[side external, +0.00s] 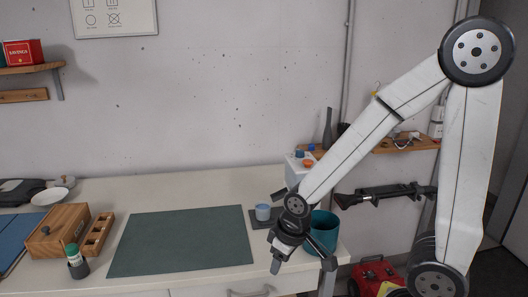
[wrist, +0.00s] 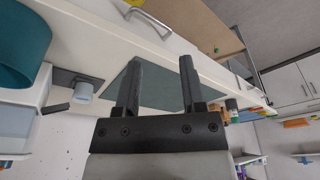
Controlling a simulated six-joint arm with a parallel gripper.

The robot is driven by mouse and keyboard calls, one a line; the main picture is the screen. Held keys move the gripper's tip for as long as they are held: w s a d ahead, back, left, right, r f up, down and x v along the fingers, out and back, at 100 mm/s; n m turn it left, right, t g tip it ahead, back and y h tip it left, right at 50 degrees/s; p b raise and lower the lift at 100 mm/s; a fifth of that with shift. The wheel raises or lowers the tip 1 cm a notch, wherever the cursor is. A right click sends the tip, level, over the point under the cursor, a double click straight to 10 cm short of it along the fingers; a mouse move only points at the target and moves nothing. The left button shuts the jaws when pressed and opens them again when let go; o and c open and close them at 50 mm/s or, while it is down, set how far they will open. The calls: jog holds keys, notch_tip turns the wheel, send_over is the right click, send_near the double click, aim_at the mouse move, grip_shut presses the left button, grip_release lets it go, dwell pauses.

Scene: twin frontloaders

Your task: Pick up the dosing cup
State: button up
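A small light blue cup, which looks like the dosing cup (side external: 263,212), stands on a dark square pad (side external: 257,224) at the right of the worktop. It also shows in the wrist view (wrist: 84,91), left of my fingers, with the pad (wrist: 70,78) beneath it. My gripper (side external: 302,264) is open and empty. In the side view it hangs at the front right edge of the worktop, to the right of the cup and nearer the camera. In the wrist view the two fingers (wrist: 160,75) stand wide apart with nothing between them.
A teal bin (side external: 324,230) stands close behind my gripper, right of the cup. A white drawer box with small items is behind. A green mat (side external: 182,241) lies bare at the left. A wooden box (side external: 60,230) and a green-capped bottle (side external: 75,262) are farther left.

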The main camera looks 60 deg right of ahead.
jog(key=o, duration=0.5)
jog(key=shift+o, duration=0.2)
